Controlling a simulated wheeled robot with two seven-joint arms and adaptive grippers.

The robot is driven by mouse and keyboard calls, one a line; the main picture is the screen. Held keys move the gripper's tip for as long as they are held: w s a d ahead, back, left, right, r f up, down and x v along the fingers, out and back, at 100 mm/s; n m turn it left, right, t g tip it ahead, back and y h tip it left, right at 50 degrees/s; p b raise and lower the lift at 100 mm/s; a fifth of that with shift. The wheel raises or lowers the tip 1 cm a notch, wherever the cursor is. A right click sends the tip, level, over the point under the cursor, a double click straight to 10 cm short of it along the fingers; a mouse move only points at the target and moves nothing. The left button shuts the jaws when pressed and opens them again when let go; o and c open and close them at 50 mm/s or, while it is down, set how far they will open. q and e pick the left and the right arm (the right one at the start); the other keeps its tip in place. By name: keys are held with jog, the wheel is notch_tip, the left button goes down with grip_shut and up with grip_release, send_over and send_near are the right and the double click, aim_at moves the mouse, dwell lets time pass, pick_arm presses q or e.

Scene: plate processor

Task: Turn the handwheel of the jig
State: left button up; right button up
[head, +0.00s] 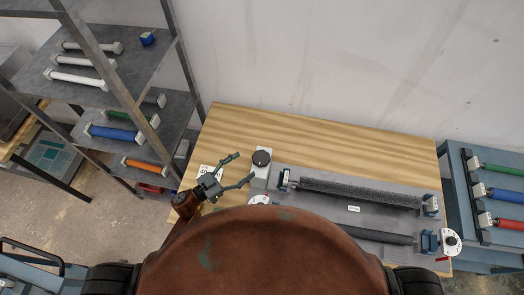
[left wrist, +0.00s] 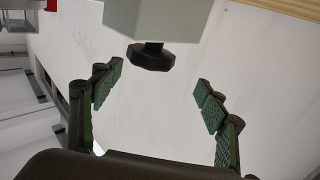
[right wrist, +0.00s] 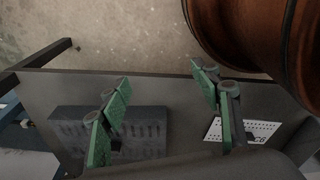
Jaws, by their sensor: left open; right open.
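The jig (head: 330,189) is a grey plate with dark rollers between blue end blocks on a wooden table. A black round handwheel (head: 262,157) sits on a pale box at its left end. It also shows in the left wrist view (left wrist: 150,57), beyond the fingertips and apart from them. My left gripper (head: 241,169) is open and empty, just left of this handwheel. White dials with red marks show at the jig's right end (head: 452,242) and left (head: 259,199). My right gripper (right wrist: 165,105) is open and empty, seen only in the right wrist view.
A metal shelf rack (head: 97,79) with several rollers stands left. A blue rack (head: 465,200) with coloured rollers stands right of the table (head: 330,140). The wood behind the jig is clear. A dark slotted block (right wrist: 125,128) lies below my right gripper.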

aim_at(254, 162)
pick_arm(q)
jog(key=shift+m+g+h, duration=0.3)
jog(key=shift+g, duration=0.1)
jog(key=x, duration=0.5)
jog(key=p+x, duration=0.1)
jog(key=x, duration=0.1)
jog(key=shift+s+d+f, duration=0.15)
jog(key=shift+s+d, duration=0.05)
jog(key=shift+d, duration=0.35)
jog(key=shift+w+d, duration=0.2)
jog(key=shift+d, duration=0.15)
pick_arm(e)
jog(key=shift+s+r, duration=0.35)
jog(key=shift+r, duration=0.2)
pick_arm(q)
jog(key=shift+c, duration=0.2)
jog(key=c, duration=1.2)
jog(key=shift+o, duration=0.2)
pick_arm(e)
jog(key=shift+s, duration=0.1)
